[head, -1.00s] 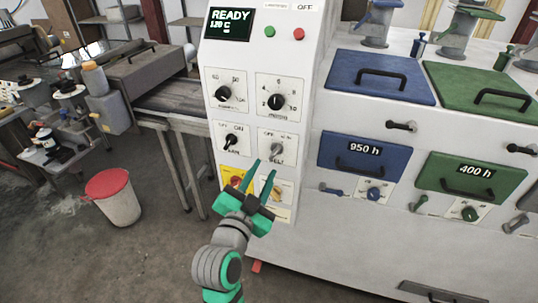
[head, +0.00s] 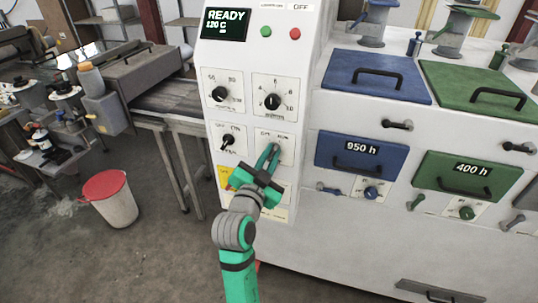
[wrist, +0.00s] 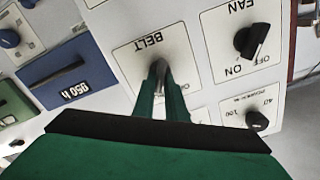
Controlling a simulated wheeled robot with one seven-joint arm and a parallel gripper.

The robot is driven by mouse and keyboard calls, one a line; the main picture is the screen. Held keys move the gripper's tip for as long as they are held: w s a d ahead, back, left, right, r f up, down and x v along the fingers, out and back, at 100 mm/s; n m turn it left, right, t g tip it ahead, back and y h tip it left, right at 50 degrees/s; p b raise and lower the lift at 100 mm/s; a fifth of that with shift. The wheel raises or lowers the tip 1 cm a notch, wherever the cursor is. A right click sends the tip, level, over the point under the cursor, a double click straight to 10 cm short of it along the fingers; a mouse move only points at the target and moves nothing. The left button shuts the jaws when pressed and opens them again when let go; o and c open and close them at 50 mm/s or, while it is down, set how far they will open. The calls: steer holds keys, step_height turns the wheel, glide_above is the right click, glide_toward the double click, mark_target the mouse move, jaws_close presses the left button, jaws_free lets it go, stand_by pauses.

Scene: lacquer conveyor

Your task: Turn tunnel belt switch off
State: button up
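The belt switch is a small knob on a white plate labelled BELT. In the wrist view the grey knob (wrist: 160,66) shows between my fingertips; in the head view my fingers cover it, and only its plate (head: 288,146) shows. My gripper (head: 270,152), with green fingers, reaches up to this plate. In the wrist view the fingers (wrist: 162,84) are close together with their tips at the knob's sides, apparently shut on it. The exact angle of the knob is hidden.
The fan switch (head: 228,141) is just left of the belt plate, also seen in the wrist view (wrist: 250,42). Two dials (head: 272,102) sit above, below a READY display (head: 224,22). A yellow plate (head: 224,178) is lower left. A blue 950 h drawer (head: 345,163) is to the right.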

jaws_close()
steer(key=n, duration=0.2)
steer(key=shift+r+n, duration=0.2)
steer(key=shift+n, duration=0.2)
steer(key=n, duration=0.4)
steer(key=a+n, duration=0.1)
steer(key=n, duration=0.4)
steer(key=shift+w+a, duration=0.15)
steer(key=shift+a, duration=0.05)
steer(key=shift+d, duration=0.2)
